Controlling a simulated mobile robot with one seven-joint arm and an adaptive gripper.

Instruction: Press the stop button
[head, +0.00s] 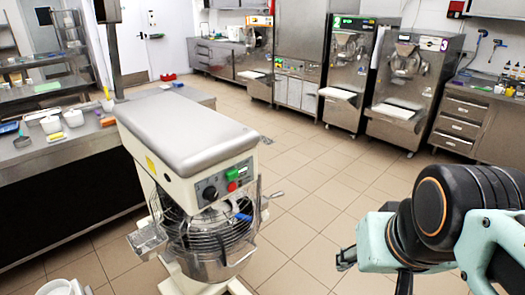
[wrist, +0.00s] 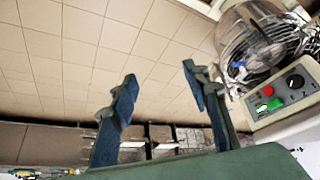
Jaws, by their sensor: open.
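In the wrist view the red stop button (wrist: 267,90) is at the right, beside the green button (wrist: 275,104). My gripper (wrist: 160,78) is open and empty, with floor behind its fingers. In the head view my gripper (head: 346,258) is low, to the right of the mixer and apart from it, partly hidden by my arm.
A wire guard (head: 200,235) surrounds the mixer bowl below the panel. A steel counter (head: 60,155) with small tubs is on the left. Freezers (head: 346,75) and a drawer cabinet (head: 460,125) line the back. Tiled floor (head: 320,190) between them is clear.

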